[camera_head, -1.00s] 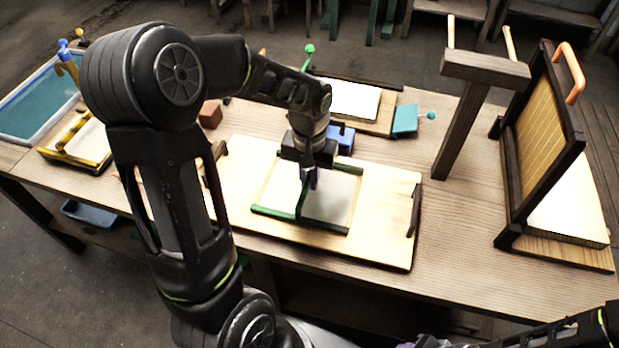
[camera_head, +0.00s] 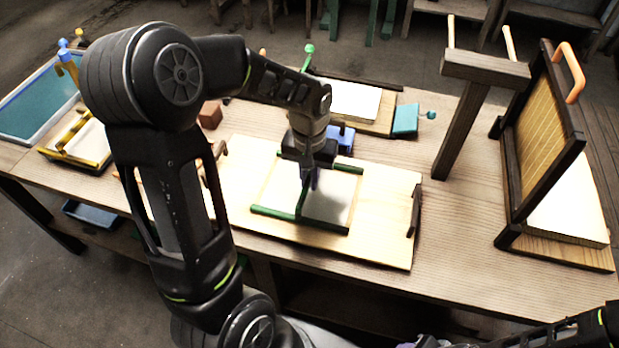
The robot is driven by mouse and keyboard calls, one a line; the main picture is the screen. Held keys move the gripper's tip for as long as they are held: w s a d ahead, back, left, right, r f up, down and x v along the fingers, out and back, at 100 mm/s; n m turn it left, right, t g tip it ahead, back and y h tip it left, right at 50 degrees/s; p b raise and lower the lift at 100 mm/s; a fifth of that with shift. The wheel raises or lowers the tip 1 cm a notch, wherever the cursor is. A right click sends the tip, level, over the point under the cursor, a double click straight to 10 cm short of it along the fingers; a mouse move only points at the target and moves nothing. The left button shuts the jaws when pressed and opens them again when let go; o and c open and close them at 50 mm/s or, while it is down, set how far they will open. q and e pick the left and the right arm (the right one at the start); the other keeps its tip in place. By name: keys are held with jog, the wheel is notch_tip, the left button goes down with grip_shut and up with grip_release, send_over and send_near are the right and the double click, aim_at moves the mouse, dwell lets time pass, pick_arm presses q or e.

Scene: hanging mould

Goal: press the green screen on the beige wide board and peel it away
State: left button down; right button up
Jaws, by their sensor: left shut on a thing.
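The beige wide board (camera_head: 385,235) lies flat in the middle of the table. The green screen (camera_head: 320,226), a green-barred frame around a pale sheet, lies on the board. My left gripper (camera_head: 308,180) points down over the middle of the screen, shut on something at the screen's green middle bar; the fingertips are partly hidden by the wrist. My right gripper is not in view; only part of my right arm shows at the bottom right.
A dark frame with a tan mesh (camera_head: 543,135) and orange handle stands upright at the right. A wooden T-shaped stand (camera_head: 462,120) is left of it. Behind are a blue block (camera_head: 341,138), a teal block (camera_head: 405,121) and a white panel (camera_head: 352,98). A yellow-framed tray (camera_head: 85,150) is at the left.

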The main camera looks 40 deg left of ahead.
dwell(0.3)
pick_arm(q)
jog(key=shift+r+p, duration=0.95)
jog(key=shift+r, duration=0.3)
notch_tip(320, 180, up, 7)
jog(key=p, duration=0.5)
jog(key=shift+f, duration=0.1)
dwell(0.4)
